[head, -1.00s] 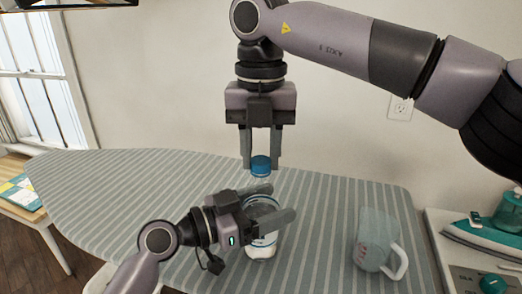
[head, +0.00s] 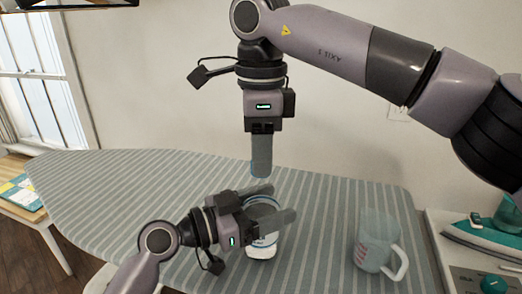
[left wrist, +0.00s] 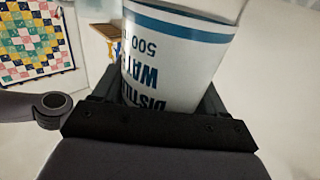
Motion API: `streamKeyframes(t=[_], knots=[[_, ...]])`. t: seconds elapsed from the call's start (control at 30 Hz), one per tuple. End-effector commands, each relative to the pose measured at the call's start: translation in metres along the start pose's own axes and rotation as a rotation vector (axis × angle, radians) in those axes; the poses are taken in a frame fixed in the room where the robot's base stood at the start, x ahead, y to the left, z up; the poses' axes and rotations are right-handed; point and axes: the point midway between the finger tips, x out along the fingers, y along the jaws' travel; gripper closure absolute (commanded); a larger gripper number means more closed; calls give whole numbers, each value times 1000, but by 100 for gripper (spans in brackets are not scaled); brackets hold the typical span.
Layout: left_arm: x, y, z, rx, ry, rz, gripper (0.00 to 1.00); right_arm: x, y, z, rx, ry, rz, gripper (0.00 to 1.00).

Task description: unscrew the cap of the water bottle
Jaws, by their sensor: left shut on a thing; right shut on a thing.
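The water bottle (head: 262,250) is upright over the striped ironing board, with a white and blue label. My left gripper (head: 279,202) is shut around its body from the left. In the left wrist view the bottle (left wrist: 178,62) fills the space between the fingers, its printed label upside down. My right gripper (head: 261,172) points straight down above the bottle, shut on the blue cap. Its fingers are seen edge-on, one behind the other, and hide the cap. I cannot tell whether the cap still touches the bottle's neck.
The striped ironing board (head: 130,185) has free room on its left. A clear measuring jug (head: 376,240) stands to the right of the bottle. A teal iron (head: 485,232) sits at the far right. A small wooden table (head: 30,215) is at the left.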

Motion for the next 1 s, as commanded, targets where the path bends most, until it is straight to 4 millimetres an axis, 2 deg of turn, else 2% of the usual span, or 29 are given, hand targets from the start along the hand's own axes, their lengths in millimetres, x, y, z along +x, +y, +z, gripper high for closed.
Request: streamKeyframes(t=[0.8,1.0], knots=[[0,0,1,-3,-2,0,100,-1,1,0,-1355,1,2,100],[0,0,1,-3,-2,0,100,-1,1,0,-1579,1,1,100]])
